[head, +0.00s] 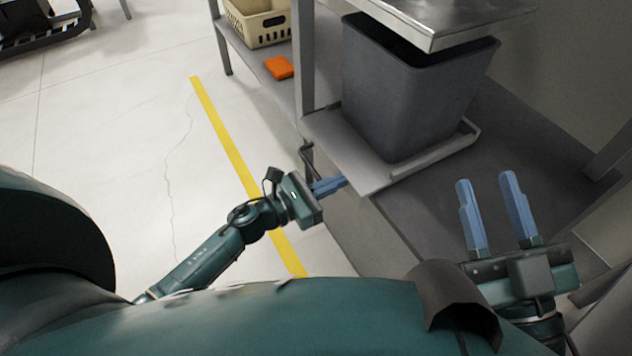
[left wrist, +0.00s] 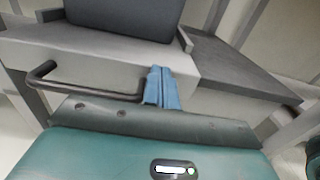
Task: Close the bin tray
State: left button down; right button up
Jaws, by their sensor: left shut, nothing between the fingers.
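The bin tray (head: 356,170) is a grey sliding tray low under the metal table, with a dark grey bin (head: 407,95) standing upright on it. The tray's front sticks out past the shelf edge. Its dark bar handle (head: 306,160) also shows in the left wrist view (left wrist: 80,88). My left gripper (head: 343,183) is shut and empty, its blue fingertips at the tray's front face beside the handle; they also show in the left wrist view (left wrist: 161,88). I cannot tell whether they touch the face. My right gripper (head: 489,190) is open and empty, right of the tray.
A metal tabletop (head: 455,15) overhangs the bin. A beige crate (head: 258,22) and an orange object (head: 279,68) lie on the lower shelf to the left. A table leg (head: 303,60) stands left of the bin. Floor with a yellow line (head: 232,150) is clear at left.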

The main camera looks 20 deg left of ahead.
pick_arm(q)
jog(key=shift+x, duration=0.85)
pick_arm(e)
jog(key=shift+w+d+r+y, duration=0.1)
jog(key=shift+w+r+y, duration=0.15)
jog(key=shift+w+y, duration=0.05)
pick_arm(q)
jog(key=shift+d+r, duration=0.1)
pick_arm(e)
jog(key=shift+s, duration=0.1)
